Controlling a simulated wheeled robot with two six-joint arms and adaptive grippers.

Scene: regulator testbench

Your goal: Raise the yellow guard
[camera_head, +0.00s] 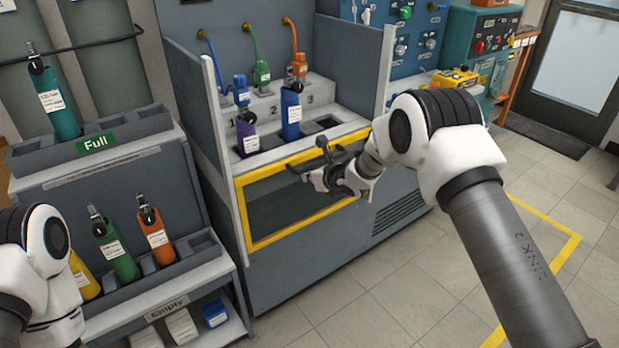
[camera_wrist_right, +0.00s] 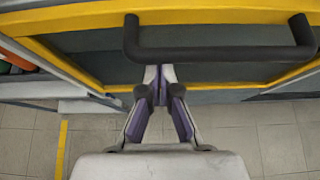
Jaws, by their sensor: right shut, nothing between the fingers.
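The yellow guard (camera_head: 243,215) is a yellow-framed dark panel on the front of the grey test bench. It sits low, below the slots, and its frame also shows in the right wrist view (camera_wrist_right: 70,22). Its black bar handle (camera_wrist_right: 220,53) crosses the top of the wrist view. My right gripper (camera_wrist_right: 158,75) is shut and empty, with its fingertips close to the bar's lower edge in that view. I cannot tell if they touch it. In the head view the right gripper (camera_head: 324,178) is in front of the guard and partly hides it. My left gripper is out of view.
Purple (camera_head: 247,137) and blue (camera_head: 291,115) cylinders stand in the bench slots. A rack (camera_head: 160,268) with several cylinders is at the left, beside my left arm. The floor (camera_head: 390,290) in front of the bench is clear.

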